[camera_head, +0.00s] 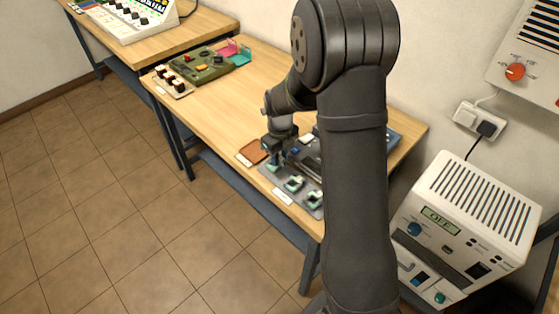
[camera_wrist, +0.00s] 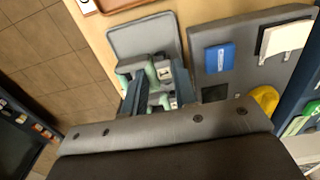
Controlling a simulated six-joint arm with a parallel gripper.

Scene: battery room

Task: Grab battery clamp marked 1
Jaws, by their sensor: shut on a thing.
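My gripper (camera_head: 277,161) points down over the left end of the grey clamp board (camera_head: 283,181) on the wooden table. In the wrist view its two dark blue fingers (camera_wrist: 158,82) are shut on a green and grey battery clamp (camera_wrist: 151,68), which sits low between them. In the head view that clamp is mostly hidden by the fingers. Two more green clamps stand to the right on the board, a middle clamp (camera_head: 293,184) and a right clamp (camera_head: 314,199). I cannot read a number on any clamp. Whether the held clamp touches the board is unclear.
A brown tray (camera_head: 251,152) lies left of the board. In the wrist view a grey panel (camera_wrist: 225,80) beside the clamps carries a blue block (camera_wrist: 219,57) and a yellow part (camera_wrist: 265,98). A green device (camera_head: 203,66) stands farther back. My arm hides the table's right part.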

